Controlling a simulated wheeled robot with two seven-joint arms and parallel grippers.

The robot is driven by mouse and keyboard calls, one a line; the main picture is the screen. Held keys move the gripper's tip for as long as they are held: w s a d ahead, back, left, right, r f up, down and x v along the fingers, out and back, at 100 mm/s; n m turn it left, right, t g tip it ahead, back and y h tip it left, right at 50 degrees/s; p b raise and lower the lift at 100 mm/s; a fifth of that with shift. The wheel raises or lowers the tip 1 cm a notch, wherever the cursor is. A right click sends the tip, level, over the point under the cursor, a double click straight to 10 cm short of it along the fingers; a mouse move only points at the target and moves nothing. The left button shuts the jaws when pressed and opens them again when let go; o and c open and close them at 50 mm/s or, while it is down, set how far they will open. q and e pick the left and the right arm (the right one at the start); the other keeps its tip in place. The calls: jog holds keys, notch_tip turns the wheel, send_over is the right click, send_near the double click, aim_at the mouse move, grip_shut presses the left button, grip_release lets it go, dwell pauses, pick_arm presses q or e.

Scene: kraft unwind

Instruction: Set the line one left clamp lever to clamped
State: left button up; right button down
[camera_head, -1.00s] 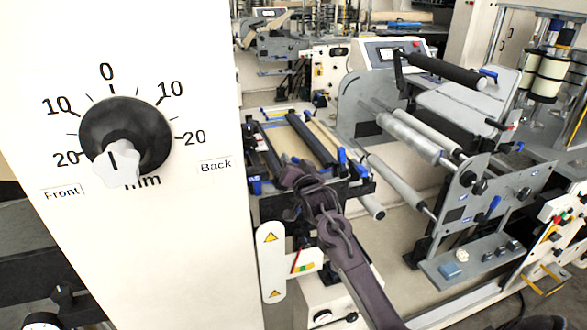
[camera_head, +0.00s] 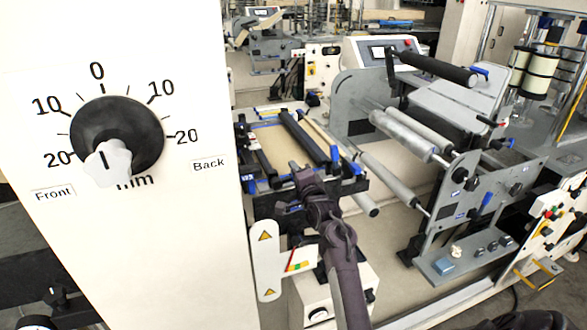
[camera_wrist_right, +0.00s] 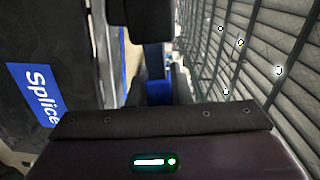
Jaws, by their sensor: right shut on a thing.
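The splice table (camera_head: 268,140) of the line stands at the middle of the head view, with blue-ended clamp parts (camera_head: 335,156) at its right. My right gripper (camera_head: 301,172) is at the table's near edge, its arm reaching up from below. It is shut on a blue lever, which shows in the right wrist view (camera_wrist_right: 158,92) straight ahead of the gripper body, under a black block (camera_wrist_right: 150,20). The fingers and arm hide most of the lever in the head view, so its angle cannot be told. My left gripper is not in view.
A white panel with a dial (camera_head: 117,135) fills the left of the head view. A white bracket with warning labels (camera_head: 268,260) stands beside my right arm. Rollers (camera_head: 405,135) and a grey side plate (camera_head: 470,200) stand to the right. A blue Splice label (camera_wrist_right: 35,92) is close by.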

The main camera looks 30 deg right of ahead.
jog(key=shift+f+m, duration=0.6)
jog(key=shift+m, duration=0.4)
jog(key=shift+f, duration=0.1)
jog(key=c, duration=1.3)
grip_release()
jog(key=shift+d, duration=0.1)
jog(key=shift+s, duration=0.1)
jog(key=b+v, duration=0.2)
jog(key=v, duration=0.5)
jog(key=shift+s, duration=0.35)
